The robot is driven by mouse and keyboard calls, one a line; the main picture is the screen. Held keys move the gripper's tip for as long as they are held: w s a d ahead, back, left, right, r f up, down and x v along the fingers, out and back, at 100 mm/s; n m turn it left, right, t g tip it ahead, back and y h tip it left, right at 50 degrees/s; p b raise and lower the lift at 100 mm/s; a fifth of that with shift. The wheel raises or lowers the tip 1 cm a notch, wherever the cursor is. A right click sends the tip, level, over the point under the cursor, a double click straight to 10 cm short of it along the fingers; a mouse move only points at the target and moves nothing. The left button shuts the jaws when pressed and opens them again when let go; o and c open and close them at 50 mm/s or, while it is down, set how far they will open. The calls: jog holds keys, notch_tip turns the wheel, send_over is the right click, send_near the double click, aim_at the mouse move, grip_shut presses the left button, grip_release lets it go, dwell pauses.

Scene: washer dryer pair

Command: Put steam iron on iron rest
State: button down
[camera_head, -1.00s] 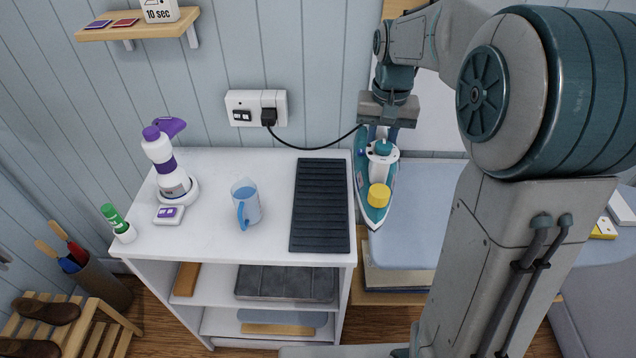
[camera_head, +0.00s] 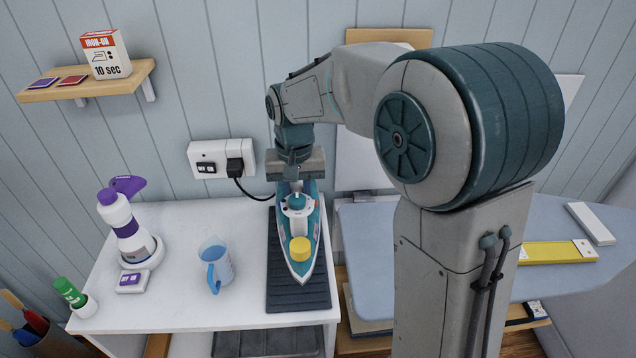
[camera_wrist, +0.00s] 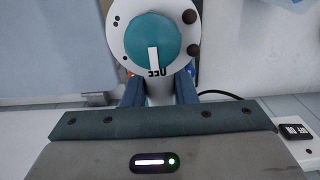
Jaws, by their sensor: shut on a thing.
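The steam iron (camera_head: 299,226) is teal and white with a yellow cap, its pointed tip toward the front of the cabinet. My gripper (camera_head: 297,182) is shut on the back end of the iron. In the wrist view my fingers (camera_wrist: 158,92) hold the iron (camera_wrist: 153,40), whose white and teal round part shows close up. The iron rest (camera_head: 284,292) is a dark ribbed mat on the white cabinet top. The iron is over the mat's right part in the head view; I cannot tell whether it touches it.
A socket (camera_head: 221,158) with the plugged cord is on the wall behind. The ironing board (camera_head: 386,262) is to the right.

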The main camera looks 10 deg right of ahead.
jog(key=shift+w+a+f, duration=0.15)
jog(key=shift+a+f, duration=0.15)
jog(key=shift+a, duration=0.25)
jog(key=shift+f+p, duration=0.3)
jog(key=shift+f, duration=1.8)
jog(key=c, duration=1.2)
grip_release()
jog(key=shift+f, duration=0.1)
jog(key=shift+o, duration=0.2)
